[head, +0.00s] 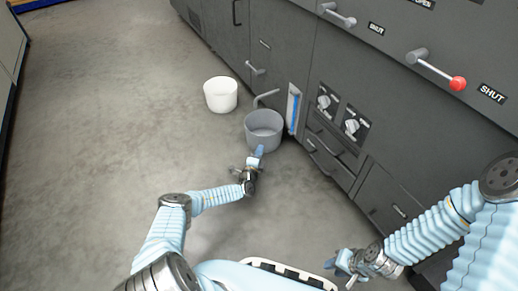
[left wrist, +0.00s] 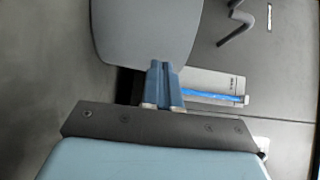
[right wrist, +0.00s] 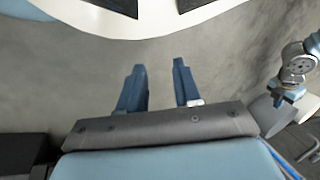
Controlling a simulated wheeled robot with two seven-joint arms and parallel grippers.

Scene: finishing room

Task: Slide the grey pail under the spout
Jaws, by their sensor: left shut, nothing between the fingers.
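The grey pail (head: 264,132) stands upright on the floor close to the machine front.
A white pail (head: 220,96) stands left of the grey one. A blue-striped gauge (head: 293,110) is on the machine beside the grey pail. Knobs (head: 352,127) and a red-tipped lever (head: 457,84) stick out of the machine (head: 300,50). The floor (head: 100,110) to the left is clear.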

